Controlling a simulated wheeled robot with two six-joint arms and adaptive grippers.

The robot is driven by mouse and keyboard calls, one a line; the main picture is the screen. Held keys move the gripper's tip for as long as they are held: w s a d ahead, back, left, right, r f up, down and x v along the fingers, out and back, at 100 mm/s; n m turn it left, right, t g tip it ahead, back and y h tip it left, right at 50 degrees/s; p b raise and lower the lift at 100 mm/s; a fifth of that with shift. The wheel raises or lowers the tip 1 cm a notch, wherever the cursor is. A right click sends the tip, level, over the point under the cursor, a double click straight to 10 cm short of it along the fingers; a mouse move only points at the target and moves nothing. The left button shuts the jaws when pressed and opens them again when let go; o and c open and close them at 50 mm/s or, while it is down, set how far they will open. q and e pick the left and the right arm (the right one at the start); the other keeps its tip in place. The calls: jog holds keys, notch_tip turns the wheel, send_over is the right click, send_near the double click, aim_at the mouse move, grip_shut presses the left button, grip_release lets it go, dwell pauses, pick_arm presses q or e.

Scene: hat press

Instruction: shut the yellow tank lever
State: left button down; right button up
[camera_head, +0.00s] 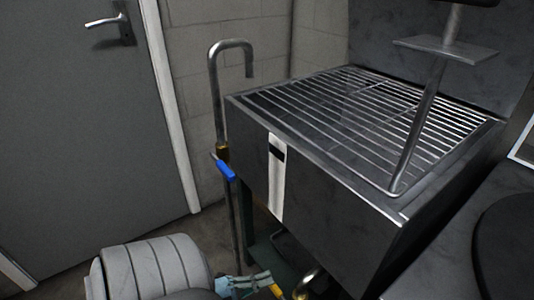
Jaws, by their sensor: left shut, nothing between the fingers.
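My left gripper (262,284) is low at the bottom edge, below the front of the metal tank. Its fingers are shut with nothing between them. A small yellow piece (277,291), apparently the yellow tank lever, shows right at the fingertips. I cannot tell whether they touch. The tank (330,195) has a dark front. The lever's full length and angle are hidden. My right gripper is not in view.
A bent steel pipe (213,95) with a blue lever (226,170) stands left of the tank. A wire grate (370,110) covers the tank top, with a metal rod and plate (445,50) above. A grey door (80,140) is at the left. A dark counter is at right.

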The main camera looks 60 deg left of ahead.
pick_arm(q)
jog(key=s+f+b, duration=0.1)
jog(key=s+b, duration=0.1)
jog(key=s, duration=0.7)
jog(key=shift+s+f, duration=0.25)
jog(key=shift+f, duration=0.15)
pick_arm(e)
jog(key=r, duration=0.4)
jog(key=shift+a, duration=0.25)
